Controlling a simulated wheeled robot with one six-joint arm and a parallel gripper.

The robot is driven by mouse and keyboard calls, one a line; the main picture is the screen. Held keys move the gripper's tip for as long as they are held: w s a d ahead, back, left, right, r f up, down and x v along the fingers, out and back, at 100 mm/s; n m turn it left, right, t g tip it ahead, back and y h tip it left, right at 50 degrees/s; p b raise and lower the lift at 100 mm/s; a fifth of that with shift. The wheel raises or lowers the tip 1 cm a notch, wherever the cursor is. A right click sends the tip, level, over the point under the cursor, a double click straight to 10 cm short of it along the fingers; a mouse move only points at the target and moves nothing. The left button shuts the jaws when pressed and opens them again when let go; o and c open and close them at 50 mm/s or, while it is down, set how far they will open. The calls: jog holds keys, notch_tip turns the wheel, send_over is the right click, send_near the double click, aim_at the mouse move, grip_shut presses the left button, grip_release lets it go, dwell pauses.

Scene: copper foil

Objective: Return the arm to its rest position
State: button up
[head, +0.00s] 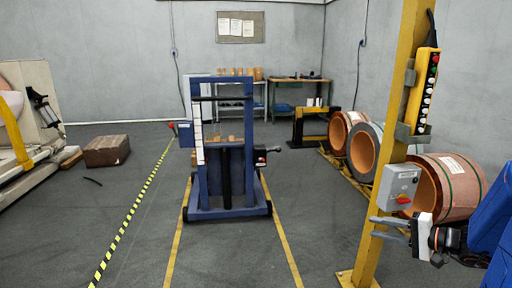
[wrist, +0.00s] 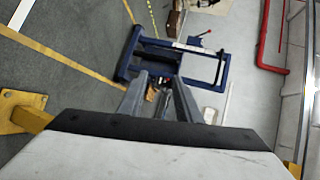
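My gripper (head: 373,228) shows at the right of the head view, in front of the yellow post. Its two grey fingers point left with a gap between them, and I see nothing held. In the wrist view the fingers (wrist: 160,78) stand apart, with the distant blue frame behind the gap. Part of my blue arm (head: 492,215) shows at the right edge of the head view.
A yellow post (head: 398,110) carries a grey switch box (head: 398,187) with a red knob, close to my gripper. Copper coils (head: 455,185) lie behind it. A blue wheeled frame (head: 228,212) stands mid-floor between yellow lines. The floor at front centre is clear.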

jog(key=s+a+n+g+h, duration=0.2)
jog(key=s+a+n+g, duration=0.5)
jog(key=s+a, duration=0.8)
jog(key=s+d+r+n+h, duration=0.2)
jog(key=s+r+h, duration=0.1)
jog(key=s+h, duration=0.5)
jog(key=shift+s+r+n+t, duration=0.3)
jog(key=shift+s+t, duration=0.1)
jog(key=shift+s, duration=0.5)
